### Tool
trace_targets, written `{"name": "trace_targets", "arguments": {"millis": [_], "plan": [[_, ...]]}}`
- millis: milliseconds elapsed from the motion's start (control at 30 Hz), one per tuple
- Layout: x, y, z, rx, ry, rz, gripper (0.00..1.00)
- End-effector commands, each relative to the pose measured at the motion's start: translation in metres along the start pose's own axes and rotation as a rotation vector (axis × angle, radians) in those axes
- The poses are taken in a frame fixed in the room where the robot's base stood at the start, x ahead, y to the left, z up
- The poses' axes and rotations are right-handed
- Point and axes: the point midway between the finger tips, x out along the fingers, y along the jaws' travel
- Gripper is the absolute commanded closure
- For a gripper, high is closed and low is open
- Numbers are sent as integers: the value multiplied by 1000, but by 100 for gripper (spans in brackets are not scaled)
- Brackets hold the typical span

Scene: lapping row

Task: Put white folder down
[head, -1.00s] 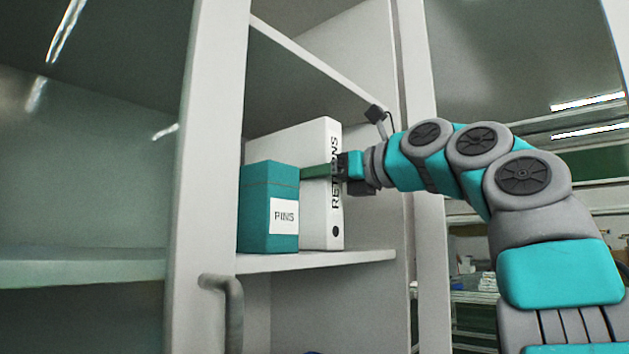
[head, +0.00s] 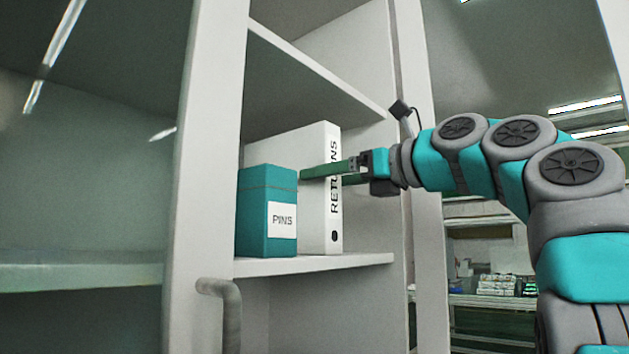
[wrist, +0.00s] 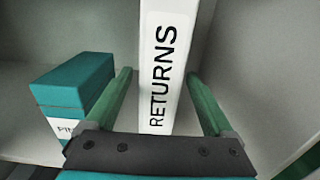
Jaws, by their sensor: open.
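The white folder (head: 320,210), its spine marked RETURNS, stands upright on the cabinet shelf (head: 330,262), just right of a teal box labelled PINS. In the wrist view the white folder (wrist: 163,75) stands between the two green fingers, with a visible gap on each side near the tips. My gripper (head: 325,173) is open, its fingers level at the upper half of the spine. The far side of the folder is hidden.
The teal PINS box (head: 267,212) stands close to the folder's left and near my left finger; it also shows in the wrist view (wrist: 80,85). The cabinet's upright post (head: 208,140) and a higher shelf (head: 320,72) bound the space. Shelf room is free right of the folder.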

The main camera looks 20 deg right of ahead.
Motion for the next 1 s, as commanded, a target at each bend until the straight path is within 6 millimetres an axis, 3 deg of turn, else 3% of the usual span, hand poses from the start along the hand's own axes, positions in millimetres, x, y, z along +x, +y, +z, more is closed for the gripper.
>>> {"name": "trace_targets", "arguments": {"millis": [200,400,1000], "plan": [[-44,1,1,2,-2,4,13],[-69,0,1,2,-2,1,13],[-75,-1,-2,-1,2,1,13]]}}
